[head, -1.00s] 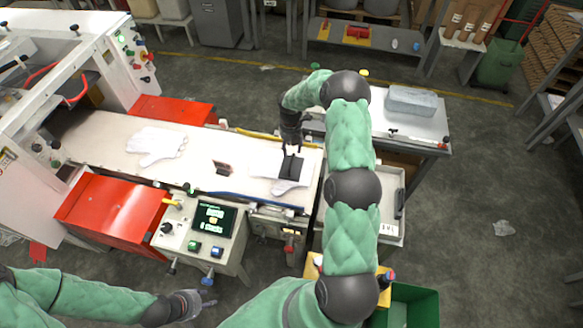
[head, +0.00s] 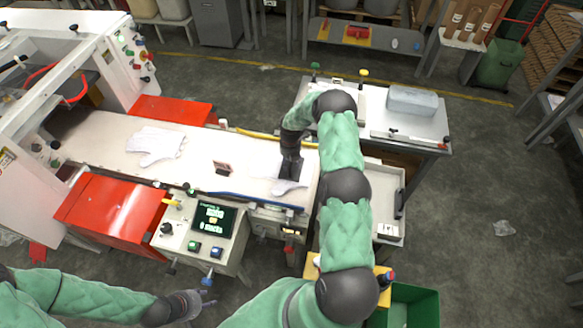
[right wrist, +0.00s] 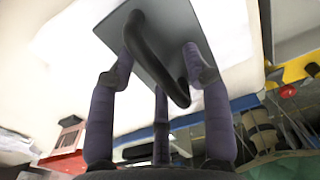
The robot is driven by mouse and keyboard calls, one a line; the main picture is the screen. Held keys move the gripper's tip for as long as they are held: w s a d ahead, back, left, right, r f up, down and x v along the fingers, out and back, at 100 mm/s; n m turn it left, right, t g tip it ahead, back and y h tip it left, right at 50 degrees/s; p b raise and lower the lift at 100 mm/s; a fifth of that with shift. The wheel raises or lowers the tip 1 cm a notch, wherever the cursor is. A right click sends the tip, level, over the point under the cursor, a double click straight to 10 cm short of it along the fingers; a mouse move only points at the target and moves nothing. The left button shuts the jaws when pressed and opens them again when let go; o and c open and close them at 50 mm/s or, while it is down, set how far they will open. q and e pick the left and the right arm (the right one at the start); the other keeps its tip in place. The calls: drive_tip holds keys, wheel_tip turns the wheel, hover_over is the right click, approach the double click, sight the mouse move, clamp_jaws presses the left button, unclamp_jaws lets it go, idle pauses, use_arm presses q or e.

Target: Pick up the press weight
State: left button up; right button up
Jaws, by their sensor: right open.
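The press weight (right wrist: 180,35) is a flat grey plate with a black bar handle (right wrist: 146,50). In the right wrist view the plate fills the upper middle, and the handle lies between the fingers of my right gripper (right wrist: 158,66). The fingers are open around the handle and not closed on it. In the head view my right gripper (head: 290,174) is over the right end of the white belt (head: 215,150) and hides most of the weight. My left gripper (head: 203,302) is low in the head view, away from the belt, with its fingers apart and empty.
A white glove (head: 155,145) lies flat on the belt, and part of another (head: 288,188) shows by my right gripper. A small brown block (head: 222,168) stands between them. A control box (head: 205,228) is in front.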

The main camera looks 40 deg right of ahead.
drive_tip(key=shift+c, duration=0.3)
clamp_jaws()
drive_tip(key=shift+w+r, duration=0.1)
drive_tip(key=shift+r, duration=0.05)
